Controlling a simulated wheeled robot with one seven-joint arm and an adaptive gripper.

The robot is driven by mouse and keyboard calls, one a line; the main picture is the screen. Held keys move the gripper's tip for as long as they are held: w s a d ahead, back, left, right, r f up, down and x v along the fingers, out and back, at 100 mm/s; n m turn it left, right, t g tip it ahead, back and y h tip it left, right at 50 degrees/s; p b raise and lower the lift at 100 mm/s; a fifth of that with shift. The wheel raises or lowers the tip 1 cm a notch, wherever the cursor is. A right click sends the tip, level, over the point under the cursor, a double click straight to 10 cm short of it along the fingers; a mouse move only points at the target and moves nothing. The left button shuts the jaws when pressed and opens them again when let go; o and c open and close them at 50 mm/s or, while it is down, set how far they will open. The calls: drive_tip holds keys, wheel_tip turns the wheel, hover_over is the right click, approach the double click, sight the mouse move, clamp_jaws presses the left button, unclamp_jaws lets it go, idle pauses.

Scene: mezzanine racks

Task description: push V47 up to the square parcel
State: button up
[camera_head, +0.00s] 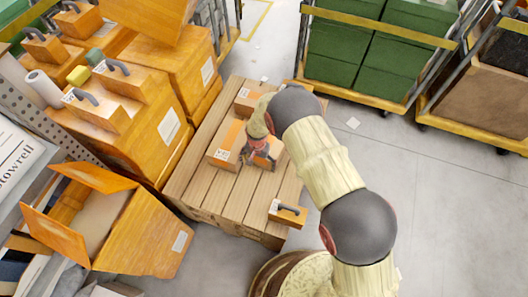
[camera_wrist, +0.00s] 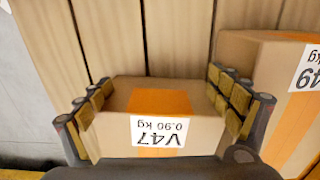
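V47 (camera_wrist: 160,135) is a small brown carton with an orange strip and a white label. In the wrist view it lies between the two fingers of my gripper (camera_wrist: 160,100), whose pads seem to touch both its sides. In the head view my gripper (camera_head: 258,149) points down over the pallet and hides part of V47 (camera_head: 276,149). A larger carton with a label ending in 49 (camera_wrist: 290,95) stands beside V47, at the right in the wrist view and left of my gripper in the head view (camera_head: 222,143). Which carton is the square parcel I cannot tell.
Orange crates (camera_head: 140,105) crowd the left; an open box (camera_head: 120,225) stands front left.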

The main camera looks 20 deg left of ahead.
drive_tip(key=shift+w+b, duration=0.4)
drive_tip(key=shift+w, duration=0.6)
idle(0.8)
drive_tip(key=shift+s+p, duration=0.55)
drive_tip(key=shift+s, duration=0.95)
wheel_tip(320, 180, up, 13)
drive_tip(key=p, duration=0.7)
drive_tip(key=shift+p, duration=0.35)
drive_tip(key=shift+c, duration=0.4)
